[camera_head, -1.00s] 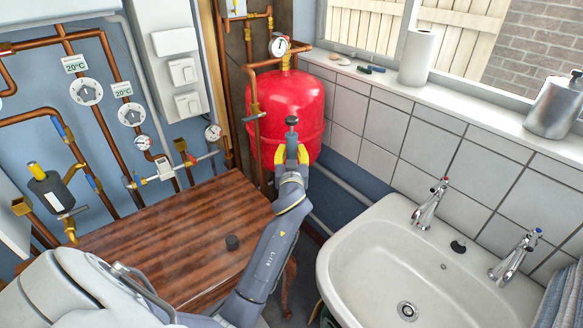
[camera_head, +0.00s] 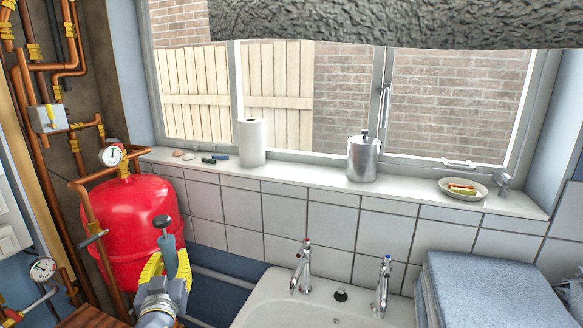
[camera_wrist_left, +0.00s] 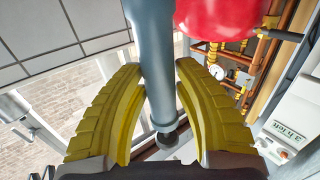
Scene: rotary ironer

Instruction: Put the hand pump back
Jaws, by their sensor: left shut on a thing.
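The hand pump (camera_head: 167,248) is a grey-blue tube with a dark knob on top. My left gripper (camera_head: 166,268), with yellow fingers, is shut on it and holds it in front of the red tank in the head view. In the left wrist view the pump's tube (camera_wrist_left: 158,75) runs between the two yellow fingers of my left gripper (camera_wrist_left: 160,100), with a dark end beyond them. The pump stands nearly upright, slightly tilted. My right gripper is in neither view.
A red tank (camera_head: 130,220) with a gauge and copper pipes stands at the left. The windowsill (camera_head: 300,181) holds a paper roll (camera_head: 251,143), a metal canister (camera_head: 362,160) and a soap dish (camera_head: 463,189). Below are a sink (camera_head: 270,300) with two taps and folded blue towels (camera_head: 490,290).

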